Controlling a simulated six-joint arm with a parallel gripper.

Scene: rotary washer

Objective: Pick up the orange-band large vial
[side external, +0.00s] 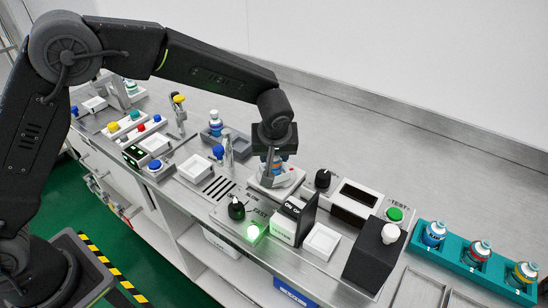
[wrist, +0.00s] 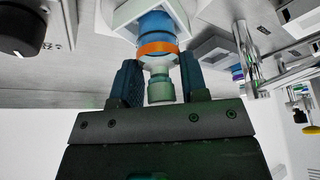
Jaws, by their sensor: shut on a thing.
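The orange-band large vial (wrist: 158,47) has a blue body, an orange band and a pale green-grey neck and cap. In the wrist view its cap end lies between the two fingers of my gripper (wrist: 160,82), which is shut on it. Its far end is at a white square holder (wrist: 140,14); I cannot tell whether it is seated or just clear. In the side view my gripper (side external: 272,157) points down over the white holder (side external: 276,183), and only a small blue and orange part of the vial (side external: 277,166) shows below the fingers.
A teal rack (side external: 457,263) with several banded vials stands at the right. A black upright panel (side external: 308,214), a dark knob (side external: 323,179) and a black sloped block (side external: 375,258) stand close to the holder. A grey tray (side external: 232,140) is at its left. The counter behind is clear.

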